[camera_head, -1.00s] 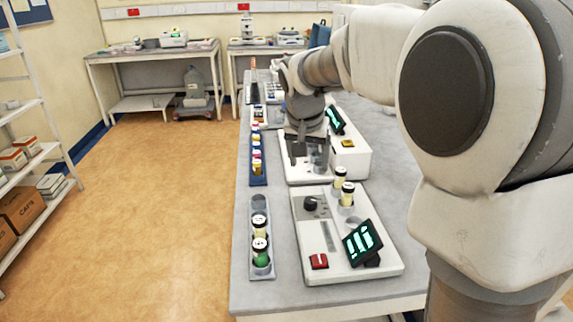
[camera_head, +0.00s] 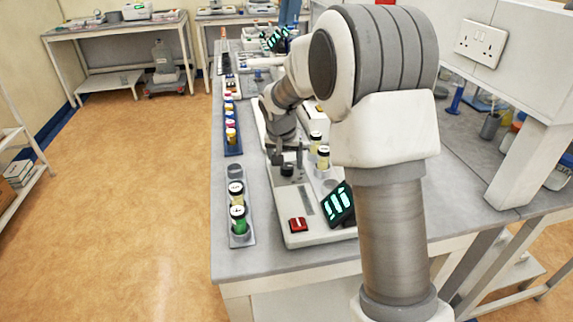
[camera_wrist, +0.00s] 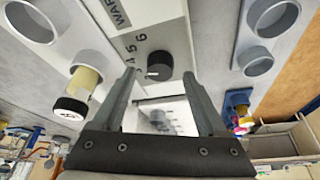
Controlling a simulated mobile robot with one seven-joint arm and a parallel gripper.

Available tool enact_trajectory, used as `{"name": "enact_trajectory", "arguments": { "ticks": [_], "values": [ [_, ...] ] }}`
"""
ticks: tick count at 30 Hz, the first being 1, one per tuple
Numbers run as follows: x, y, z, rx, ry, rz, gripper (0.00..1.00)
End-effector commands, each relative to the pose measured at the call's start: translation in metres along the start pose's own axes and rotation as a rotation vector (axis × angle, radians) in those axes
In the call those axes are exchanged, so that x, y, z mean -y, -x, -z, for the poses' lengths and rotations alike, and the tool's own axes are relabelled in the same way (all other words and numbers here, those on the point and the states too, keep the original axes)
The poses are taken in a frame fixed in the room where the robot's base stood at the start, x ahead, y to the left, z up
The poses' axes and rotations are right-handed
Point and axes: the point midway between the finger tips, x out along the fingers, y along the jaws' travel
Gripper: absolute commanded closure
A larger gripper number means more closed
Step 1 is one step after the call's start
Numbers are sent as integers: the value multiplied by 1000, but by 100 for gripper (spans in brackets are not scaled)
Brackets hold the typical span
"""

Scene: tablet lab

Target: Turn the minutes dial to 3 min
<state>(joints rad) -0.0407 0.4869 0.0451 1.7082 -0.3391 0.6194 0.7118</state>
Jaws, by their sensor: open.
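In the head view the dial (camera_head: 287,170) sits on the near white device (camera_head: 272,208). My gripper (camera_wrist: 159,73) is open, with one finger on each side of the dial in the wrist view. In the head view my gripper (camera_head: 286,156) is just above the dial; contact cannot be told.
A grey rack (camera_head: 238,240) with capped vials stands left, a blue rack (camera_head: 233,150) farther back.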

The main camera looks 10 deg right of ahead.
Motion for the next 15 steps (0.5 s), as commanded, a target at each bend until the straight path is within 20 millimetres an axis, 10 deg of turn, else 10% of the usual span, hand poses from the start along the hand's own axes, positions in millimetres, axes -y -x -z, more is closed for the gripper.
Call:
{"name": "enact_trajectory", "arguments": {
  "ticks": [15],
  "values": [
    [0,-16,0,0,-1,0,30]
  ]
}}
